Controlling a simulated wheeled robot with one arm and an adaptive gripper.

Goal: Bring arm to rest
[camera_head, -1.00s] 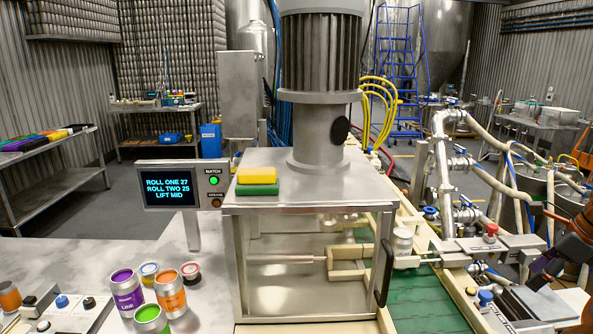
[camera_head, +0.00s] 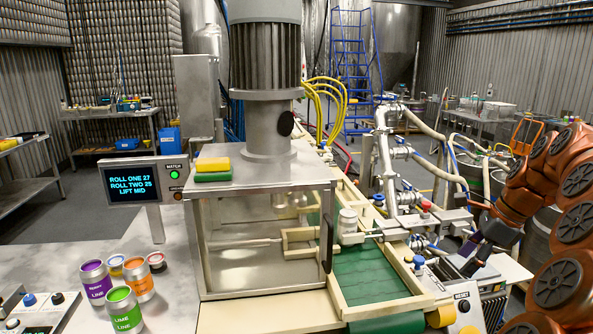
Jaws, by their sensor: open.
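My orange arm is folded at the right side of the head view. My dark gripper (camera_head: 468,256) points down and to the left, low over a grey box-like unit beside the green conveyor. Its jaws are open and I see nothing between them; the fingertips are small and partly dark against the unit. The can seamer (camera_head: 262,240) stands left of the gripper, well apart from it, with its clear-sided cabinet and tall grey motor.
A screen (camera_head: 130,186) reads ROLL ONE 27, ROLL TWO 25, LIFT MID, with a green MATCH light. Purple (camera_head: 96,283), orange (camera_head: 139,282) and green (camera_head: 124,310) cans stand on the left counter. Pipes and valves (camera_head: 388,160) rise behind the gripper. Yellow and green sponges lie on the seamer.

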